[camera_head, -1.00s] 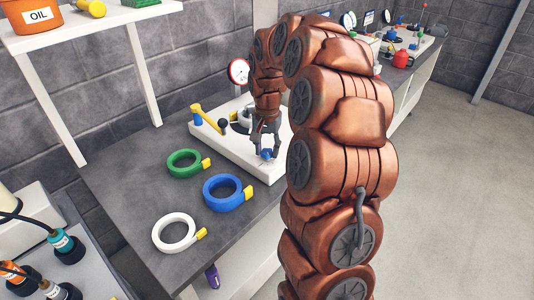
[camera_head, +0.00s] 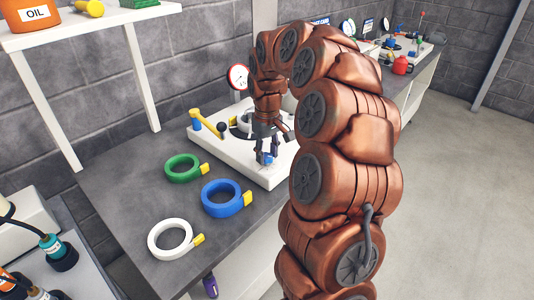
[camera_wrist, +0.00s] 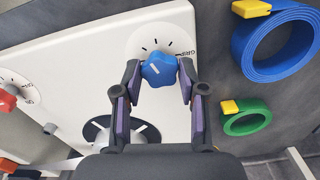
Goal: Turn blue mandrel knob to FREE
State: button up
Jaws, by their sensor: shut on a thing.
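The blue knob (camera_wrist: 159,69) sits on a round white dial on a white panel (camera_wrist: 95,60). A short white line on the knob points toward the upper left in the wrist view. The letters GRIP (camera_wrist: 192,48) show at the dial's right; I cannot read a FREE mark. My gripper (camera_wrist: 159,72) is shut on the knob, one fingertip at each side. In the head view, my gripper (camera_head: 267,153) reaches down to the panel (camera_head: 248,170) at its front corner, and the knob is mostly hidden by the fingers.
Green (camera_head: 183,168), blue (camera_head: 223,198) and white (camera_head: 170,240) strip coils with yellow ends lie on the grey bench (camera_head: 130,200) left of the panel. A yellow lever (camera_head: 207,123) and a gauge (camera_head: 238,77) stand behind. A red knob (camera_wrist: 6,101) is on the panel.

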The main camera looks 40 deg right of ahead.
aim_at(267, 156)
jog(key=n, duration=0.4)
jog(key=shift+n+p, duration=0.45)
jog(key=shift+n, duration=1.25)
jog(key=o, duration=1.1)
jog(key=shift+o, duration=0.2)
jog(key=shift+r, duration=0.1)
notch_tip(267, 156, up, 12)
